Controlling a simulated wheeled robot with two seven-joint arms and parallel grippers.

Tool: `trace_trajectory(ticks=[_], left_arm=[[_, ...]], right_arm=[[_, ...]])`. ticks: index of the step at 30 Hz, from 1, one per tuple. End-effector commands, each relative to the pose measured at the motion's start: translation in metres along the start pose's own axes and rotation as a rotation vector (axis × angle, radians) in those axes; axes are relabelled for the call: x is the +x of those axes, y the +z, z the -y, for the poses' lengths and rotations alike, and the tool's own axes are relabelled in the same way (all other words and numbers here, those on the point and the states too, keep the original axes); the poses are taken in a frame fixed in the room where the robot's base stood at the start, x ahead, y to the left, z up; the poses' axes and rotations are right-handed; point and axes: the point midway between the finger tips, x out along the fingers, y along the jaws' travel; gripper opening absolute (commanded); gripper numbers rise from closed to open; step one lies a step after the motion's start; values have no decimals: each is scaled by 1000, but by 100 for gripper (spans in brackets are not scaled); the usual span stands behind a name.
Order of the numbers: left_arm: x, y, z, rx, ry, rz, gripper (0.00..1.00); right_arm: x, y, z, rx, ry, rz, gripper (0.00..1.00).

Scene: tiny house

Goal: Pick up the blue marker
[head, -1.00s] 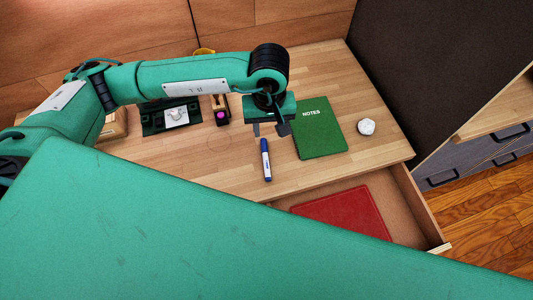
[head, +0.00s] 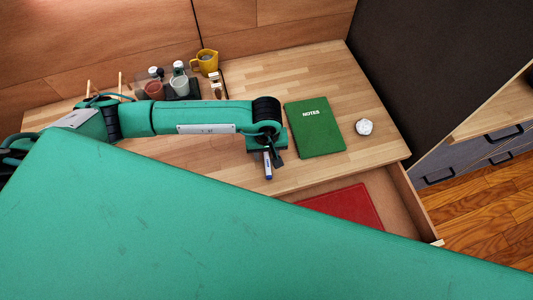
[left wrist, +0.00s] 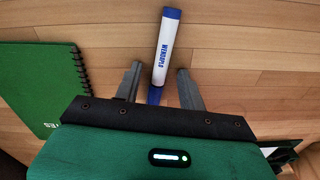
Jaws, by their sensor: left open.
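The blue marker (head: 267,167) has a white body with blue ends and lies on the wooden desk. In the head view my left gripper (head: 268,155) is over its upper part and hides some of it. In the left wrist view the marker (left wrist: 166,45) extends away from the gripper, its near blue end between the two fingers. My left gripper (left wrist: 158,85) is open, with a visible gap between each finger and the marker. I cannot tell the exact height of the fingers above the desk. My right gripper is not in view.
A green notebook (head: 315,127) lies right of the gripper, with a crumpled white ball (head: 364,127) beyond it. An open drawer below holds a red book (head: 345,207). A yellow mug (head: 207,60) and small containers stand at the back. The desk (head: 335,75) is clear behind the notebook.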

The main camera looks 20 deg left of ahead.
Motion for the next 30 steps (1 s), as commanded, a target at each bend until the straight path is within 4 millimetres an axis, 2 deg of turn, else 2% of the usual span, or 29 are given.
trace_trajectory(ticks=[7,13,23,30], left_arm=[[2,0,0,0,1,0,39],[2,0,0,0,0,0,0],[1,0,0,0,0,0,0],[-18,-1,0,0,2,-2,0]], right_arm=[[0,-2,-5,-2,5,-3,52],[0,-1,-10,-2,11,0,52],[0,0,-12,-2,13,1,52],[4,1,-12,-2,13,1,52]])
